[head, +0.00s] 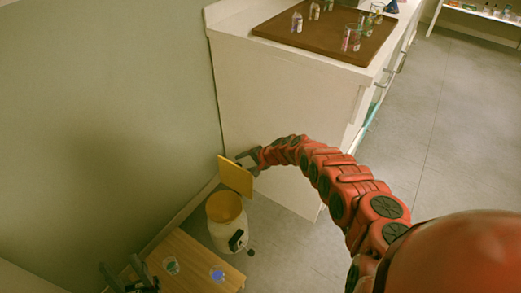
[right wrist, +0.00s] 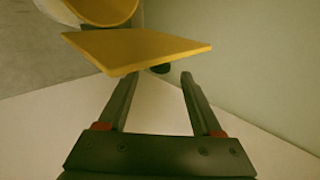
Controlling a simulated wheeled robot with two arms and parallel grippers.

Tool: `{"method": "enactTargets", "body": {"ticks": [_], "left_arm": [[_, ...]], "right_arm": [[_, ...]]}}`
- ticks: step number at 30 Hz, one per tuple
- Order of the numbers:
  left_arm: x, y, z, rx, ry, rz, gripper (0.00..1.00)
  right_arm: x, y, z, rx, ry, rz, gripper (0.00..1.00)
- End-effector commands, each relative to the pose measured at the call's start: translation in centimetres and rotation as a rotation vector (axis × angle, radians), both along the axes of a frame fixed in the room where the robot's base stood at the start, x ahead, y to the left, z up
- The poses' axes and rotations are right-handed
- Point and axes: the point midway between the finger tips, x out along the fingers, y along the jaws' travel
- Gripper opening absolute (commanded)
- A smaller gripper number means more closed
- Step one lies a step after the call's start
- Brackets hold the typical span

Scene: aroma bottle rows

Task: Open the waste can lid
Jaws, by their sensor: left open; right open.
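The waste can (head: 222,232) is a pale round can on the floor beside the white cabinet, with its yellow mouth showing. Its square yellow lid (head: 235,176) stands raised above the mouth, tilted up. My right gripper (head: 246,160) is at the lid's upper right side; its fingers are open. In the right wrist view the lid (right wrist: 140,48) lies just beyond the open fingers (right wrist: 158,76), with the can's round yellow opening (right wrist: 105,10) behind it. I cannot tell whether a finger touches the lid. My left gripper (head: 125,270) is open at the lower left.
A wooden table (head: 190,250) in front of the can holds a small glass (head: 171,265) and a blue item (head: 217,274). The white cabinet (head: 275,110) carries a brown tray (head: 320,42) with several bottles and beakers. The wall (head: 100,100) is close on the left. Floor (head: 440,130) is clear on the right.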

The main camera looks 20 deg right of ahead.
Motion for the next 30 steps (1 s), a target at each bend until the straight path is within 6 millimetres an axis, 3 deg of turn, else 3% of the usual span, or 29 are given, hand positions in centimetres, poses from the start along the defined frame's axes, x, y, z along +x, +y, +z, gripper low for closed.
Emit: {"method": "enactTargets", "body": {"ticks": [1, 3, 15, 30], "left_arm": [[0.0, 0.0, 1.3, 0.000, 0.001, 0.000, 0.50], [0.0, 0.0, 2.1, 0.000, 0.001, 0.000, 0.50], [0.0, 0.0, 5.2, 0.000, 0.001, 0.000, 0.50], [0.0, 0.0, 5.5, 0.000, 0.000, 0.000, 0.50]], "right_arm": [[-0.5, -0.7, 1.3, 0.000, 0.001, -0.005, 0.67], [-1.2, -1.2, 2.1, 0.001, 0.001, -0.004, 0.67], [-4.8, -4.0, 6.4, -0.001, -0.002, -0.001, 0.67], [-5.6, -4.4, 7.1, 0.000, 0.000, 0.001, 0.67]]}}
